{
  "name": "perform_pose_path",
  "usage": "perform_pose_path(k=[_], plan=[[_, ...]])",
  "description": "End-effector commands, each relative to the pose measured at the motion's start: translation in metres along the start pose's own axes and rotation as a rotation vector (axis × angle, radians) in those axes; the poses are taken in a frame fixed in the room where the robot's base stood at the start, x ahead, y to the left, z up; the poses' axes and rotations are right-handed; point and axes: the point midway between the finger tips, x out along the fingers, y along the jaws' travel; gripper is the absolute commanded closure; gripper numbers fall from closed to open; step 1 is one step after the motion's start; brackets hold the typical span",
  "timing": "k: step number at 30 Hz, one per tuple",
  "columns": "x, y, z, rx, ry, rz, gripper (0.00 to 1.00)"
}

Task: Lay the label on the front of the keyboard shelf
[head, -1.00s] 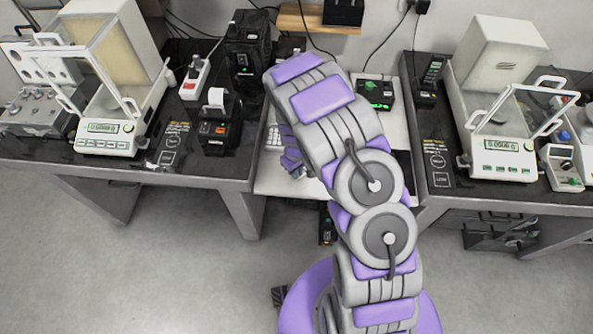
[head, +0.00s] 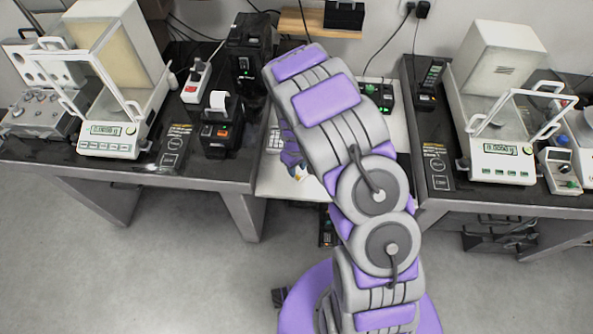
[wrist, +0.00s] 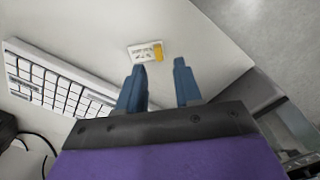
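The label (wrist: 146,51), a small white rectangle with dark print and a yellow end, lies on the white keyboard shelf (wrist: 205,35) near its front edge. It also shows as a small white and orange patch in the head view (head: 299,174). My gripper (wrist: 159,65) is open, its two blue fingers apart with nothing between them. The fingertips point toward the label and look apart from it; the exact gap cannot be told. In the head view my arm hides part of the shelf (head: 285,189) and most of the gripper.
A white keyboard (wrist: 60,85) lies on the shelf beside the gripper. Dark weighing tables flank the shelf, with a left balance (head: 108,139) and a right balance (head: 502,164). A label printer (head: 220,130) stands on the left table's near corner. The floor in front is clear.

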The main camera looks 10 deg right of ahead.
Motion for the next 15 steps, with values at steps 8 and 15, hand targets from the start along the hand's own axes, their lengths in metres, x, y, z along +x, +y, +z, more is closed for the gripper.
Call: perform_pose_path(k=[8, 15], plan=[[-0.057, 0.0, -0.001, 0.0, 0.002, 0.0, 0.66], [-0.077, 0.0, 0.0, 0.001, -0.001, -0.001, 0.66]])
